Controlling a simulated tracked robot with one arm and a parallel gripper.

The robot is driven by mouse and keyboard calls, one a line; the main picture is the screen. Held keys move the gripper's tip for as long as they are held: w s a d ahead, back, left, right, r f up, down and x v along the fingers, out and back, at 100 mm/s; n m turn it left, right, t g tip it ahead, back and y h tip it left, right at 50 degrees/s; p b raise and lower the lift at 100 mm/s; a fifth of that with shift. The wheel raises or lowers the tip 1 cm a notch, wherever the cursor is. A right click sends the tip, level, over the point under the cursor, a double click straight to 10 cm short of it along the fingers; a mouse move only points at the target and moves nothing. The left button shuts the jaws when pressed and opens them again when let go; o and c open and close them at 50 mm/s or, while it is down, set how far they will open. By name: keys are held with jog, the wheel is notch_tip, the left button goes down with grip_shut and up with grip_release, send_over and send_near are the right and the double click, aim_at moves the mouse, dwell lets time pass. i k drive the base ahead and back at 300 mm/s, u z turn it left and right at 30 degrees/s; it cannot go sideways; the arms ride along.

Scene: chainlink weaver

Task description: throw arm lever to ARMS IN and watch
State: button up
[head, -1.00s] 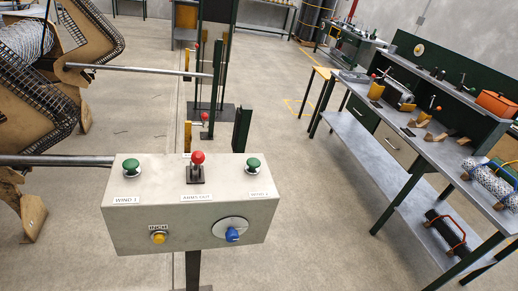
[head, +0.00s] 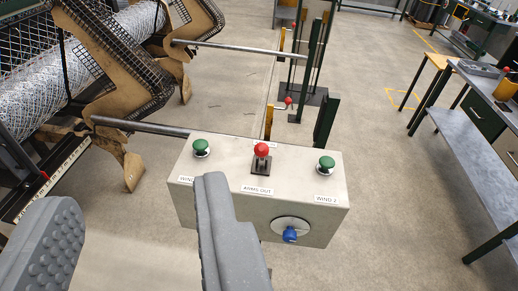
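The control box (head: 225,210) stands on a post in the middle of the head view. The arm lever, with a red ball knob (head: 261,149), stands upright from a black slotted base on its top. A label (head: 257,189) below it reads ARMS OUT. Green buttons (head: 201,148) and (head: 326,163) flank the lever; the right one is labelled WIND 2. My gripper (head: 138,195) is open and empty, its grey fingers wide apart at lower left. Its right finger overlaps the box front and covers part of the left label. The lever is right of and beyond that finger, apart from it.
A blue knob (head: 289,234) sits on the box front. The weaver machine (head: 125,50) with a mesh roll fills the upper left. Horizontal steel bars (head: 145,126) run behind the box. A workbench (head: 470,150) stands at right, with clear floor between.

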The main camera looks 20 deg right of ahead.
aim_at(261, 150)
jog(key=u, duration=0.1)
jog(key=k, duration=0.5)
jog(key=z, duration=0.45)
jog(key=i, duration=0.5)
jog(key=u, duration=0.15)
jog(key=k, duration=0.5)
jog(key=z, duration=0.35)
jog(key=i, duration=0.85)
jog(key=z, duration=0.15)
